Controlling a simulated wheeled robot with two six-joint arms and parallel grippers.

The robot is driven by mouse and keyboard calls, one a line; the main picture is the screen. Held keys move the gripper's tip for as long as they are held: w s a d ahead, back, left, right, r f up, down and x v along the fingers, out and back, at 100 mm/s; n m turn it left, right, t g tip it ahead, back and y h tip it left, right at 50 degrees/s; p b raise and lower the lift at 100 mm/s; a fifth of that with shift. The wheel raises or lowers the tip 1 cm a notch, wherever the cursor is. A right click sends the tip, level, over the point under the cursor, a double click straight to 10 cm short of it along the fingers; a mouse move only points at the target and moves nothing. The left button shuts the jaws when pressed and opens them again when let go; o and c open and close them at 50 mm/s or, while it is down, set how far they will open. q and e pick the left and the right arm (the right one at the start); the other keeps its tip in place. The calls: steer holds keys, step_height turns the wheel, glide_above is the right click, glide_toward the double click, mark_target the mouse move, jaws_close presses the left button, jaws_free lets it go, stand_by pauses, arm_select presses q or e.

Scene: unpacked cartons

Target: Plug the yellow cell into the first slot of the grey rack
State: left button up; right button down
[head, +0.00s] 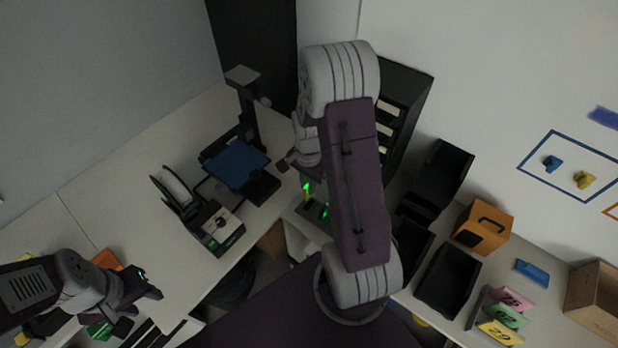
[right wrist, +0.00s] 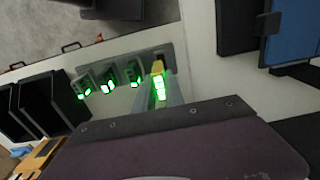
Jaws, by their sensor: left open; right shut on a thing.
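The yellow cell (right wrist: 157,68) is between the fingers of my right gripper (right wrist: 158,92) in the right wrist view, with a lit green face towards the camera. It is over the right end of the grey rack (right wrist: 118,66), close to a dark opening there. I cannot tell whether its far end is inside the slot. Several grey cells with green lights stand in the rack to its left. In the head view my right arm hides most of the rack. My left gripper (head: 138,303) is open and empty at the lower left.
A black device with a blue plate (head: 236,164) and a label printer (head: 212,226) stand on the left table. Black bins (head: 447,279), an orange box (head: 483,227), coloured cards (head: 507,313) and a carton (head: 597,301) are on the right.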

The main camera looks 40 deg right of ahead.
steer(key=shift+s+a+f, duration=0.15)
steer(key=shift+s+f, duration=0.1)
steer(key=shift+f, duration=0.1)
steer(key=f+b, duration=0.1)
steer(key=w+d+f+b, duration=0.1)
steer(key=f, duration=0.1)
steer(key=f+b, duration=0.1)
steer(key=b, duration=0.1)
steer(key=shift+w+d+f, duration=0.25)
steer(key=shift+w+f, duration=0.1)
steer(key=shift+f, duration=0.05)
steer(key=shift+s+a+f+b, duration=0.15)
steer(key=shift+a+f+b, duration=0.05)
steer(key=shift+b, duration=0.1)
steer(key=shift+s+a+r, duration=0.1)
steer(key=shift+s+a, duration=0.15)
steer(key=shift+s, duration=0.1)
steer(key=shift+w+d, duration=0.25)
steer(key=shift+w, duration=0.05)
steer(key=shift+s+a, duration=0.25)
arm_select(q)
steer(key=f, duration=0.4)
steer(key=shift+w+d+f, duration=0.3)
steer(key=shift+w+d, duration=0.05)
steer(key=shift+r, duration=0.1)
arm_select(e)
steer(key=shift+w+d, duration=0.1)
steer(key=shift+w, duration=0.05)
